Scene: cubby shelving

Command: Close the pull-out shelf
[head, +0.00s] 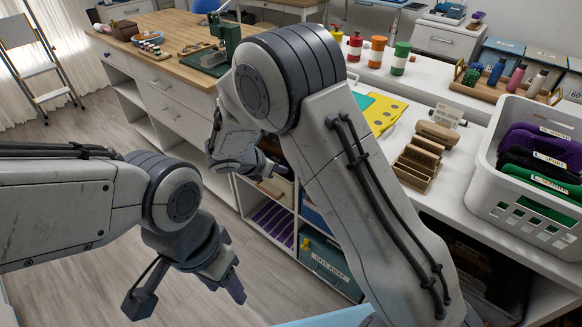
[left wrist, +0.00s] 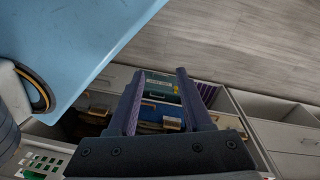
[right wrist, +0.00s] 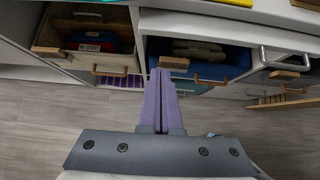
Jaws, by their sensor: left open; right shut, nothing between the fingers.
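The cubby unit (head: 297,222) stands under the white counter. I cannot tell which part is the pull-out shelf. In the right wrist view, a pale tray with a wooden handle (right wrist: 112,72) holds red and blue items, and a blue bin (right wrist: 212,72) sits in the cubby to its right. Purple slats (head: 272,221) fill a lower cubby beside a teal labelled bin (head: 326,262). My right gripper (right wrist: 160,73) is shut and empty, in front of the divider and the blue bin; contact is unclear. My left gripper (left wrist: 157,73) is open and empty, above the floor before the cubbies.
A white basket (head: 503,203) of folded cloths, a wooden organizer (head: 417,166) and a yellow folder (head: 384,113) lie on the counter. A wooden-topped cabinet (head: 150,80) stands at the back left.

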